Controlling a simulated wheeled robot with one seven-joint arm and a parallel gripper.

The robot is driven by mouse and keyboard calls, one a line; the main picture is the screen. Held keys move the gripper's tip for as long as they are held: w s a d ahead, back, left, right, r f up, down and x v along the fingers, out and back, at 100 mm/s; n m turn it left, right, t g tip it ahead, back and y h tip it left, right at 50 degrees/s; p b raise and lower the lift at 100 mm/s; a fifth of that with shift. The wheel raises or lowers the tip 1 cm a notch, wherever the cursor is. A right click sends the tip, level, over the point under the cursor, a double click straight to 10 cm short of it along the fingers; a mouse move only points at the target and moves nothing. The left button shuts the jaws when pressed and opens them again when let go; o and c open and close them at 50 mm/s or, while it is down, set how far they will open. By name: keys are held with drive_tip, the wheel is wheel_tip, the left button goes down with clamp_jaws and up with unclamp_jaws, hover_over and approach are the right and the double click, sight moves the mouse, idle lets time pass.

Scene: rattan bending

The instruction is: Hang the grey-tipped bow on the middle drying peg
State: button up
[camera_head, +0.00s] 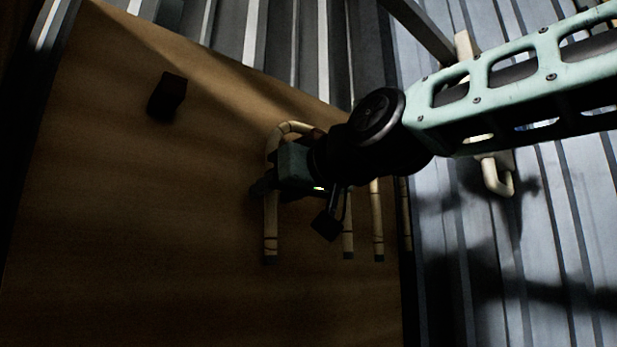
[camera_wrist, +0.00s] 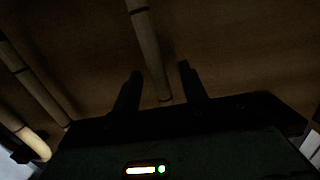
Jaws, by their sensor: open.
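A pale cane bow (camera_head: 270,225) with dark bands and a dark grey tip lies on the brown board in the head view. Its bend is at the top, and my gripper covers part of it. My gripper (camera_head: 263,187) is at its left leg. In the wrist view, my open gripper (camera_wrist: 160,69) has one finger on each side of a banded cane (camera_wrist: 148,45), with gaps beside it. More cane legs (camera_head: 377,225) with dark tips show to the right; which bow each belongs to is partly hidden. I cannot tell which peg is the middle one.
A dark block (camera_head: 167,97) sits on the board (camera_head: 90,230) at upper left. A cream hooked piece (camera_head: 497,178) and a cream block (camera_head: 465,46) show before the corrugated wall (camera_head: 560,230), partly behind my arm. The board's lower left is clear.

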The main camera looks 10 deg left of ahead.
drive_tip(key=b+v, duration=0.6)
drive_tip(key=v, duration=1.1)
drive_tip(key=f+b+v, duration=0.1)
drive_tip(key=b+v, duration=0.8)
drive_tip(key=b, duration=0.2)
drive_tip(key=shift+d+f, duration=0.1)
idle(0.6)
